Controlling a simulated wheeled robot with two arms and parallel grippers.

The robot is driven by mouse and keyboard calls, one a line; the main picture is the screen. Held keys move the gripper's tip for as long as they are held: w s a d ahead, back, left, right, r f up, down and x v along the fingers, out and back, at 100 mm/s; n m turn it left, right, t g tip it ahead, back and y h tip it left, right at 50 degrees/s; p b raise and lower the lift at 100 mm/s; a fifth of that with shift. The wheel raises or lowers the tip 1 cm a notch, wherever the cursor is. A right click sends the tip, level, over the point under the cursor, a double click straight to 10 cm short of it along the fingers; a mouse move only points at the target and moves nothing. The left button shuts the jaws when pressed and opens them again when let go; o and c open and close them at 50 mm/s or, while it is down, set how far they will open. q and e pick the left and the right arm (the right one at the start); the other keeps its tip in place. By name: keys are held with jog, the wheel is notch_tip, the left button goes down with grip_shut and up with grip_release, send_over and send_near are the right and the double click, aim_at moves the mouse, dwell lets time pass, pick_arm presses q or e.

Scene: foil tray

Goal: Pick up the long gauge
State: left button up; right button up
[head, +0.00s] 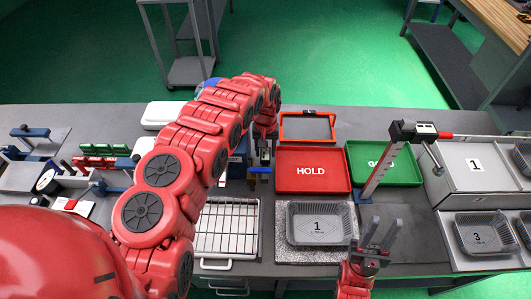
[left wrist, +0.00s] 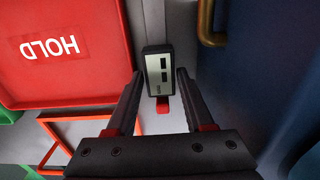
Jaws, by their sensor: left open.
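A dark upright gauge-like device (left wrist: 158,72) with a pale display and a red tab shows end-on in the left wrist view. I cannot tell its full length. My left gripper (left wrist: 160,75) is open, with one finger on each side of the device and small gaps between. My right gripper (head: 382,233) is empty, fingers apart, at the right edge of the foil tray marked 1 (head: 292,240).
A dark blue block (left wrist: 275,70) with a brass handle stands close right of the left gripper in the wrist view. A wire rack (head: 254,232) is in front. A tall ruled post (head: 382,168) stands near the right gripper.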

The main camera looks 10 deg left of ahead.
pick_arm(q)
jog(key=shift+f+p, duration=0.3)
jog(key=shift+f, duration=1.05)
grip_shut()
